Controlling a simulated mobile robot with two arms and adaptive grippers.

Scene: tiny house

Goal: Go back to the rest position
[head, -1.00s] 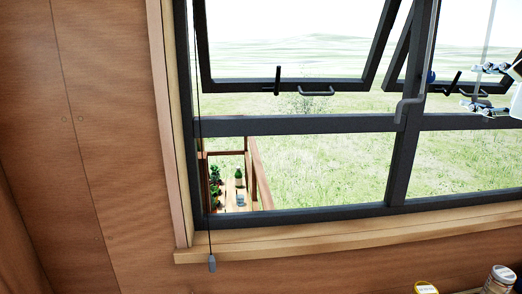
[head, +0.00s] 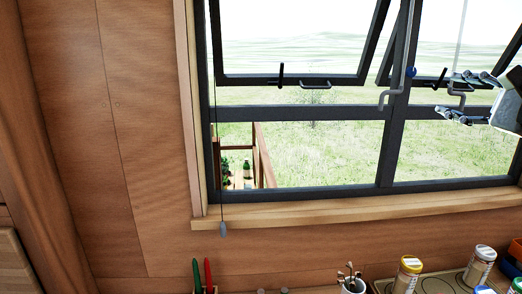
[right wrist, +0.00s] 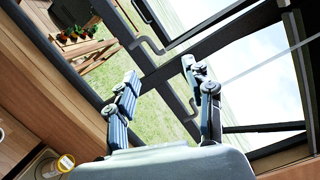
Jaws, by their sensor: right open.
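My right gripper (head: 462,98) is at the right edge of the head view, in front of the window and above the sill. Its fingers point left and are spread apart, with nothing between them. In the right wrist view the same gripper (right wrist: 158,88) has its two fingers apart, with the window frame and grass showing between them. My left gripper is not in the head view.
The window (head: 300,108) has top-hung panes open with handles. A wooden sill (head: 300,213) runs below it. Jars (head: 408,275), a small pot (head: 351,284) and red and green candle-like items (head: 209,275) stand along the bottom. A pull cord (head: 223,226) hangs at left.

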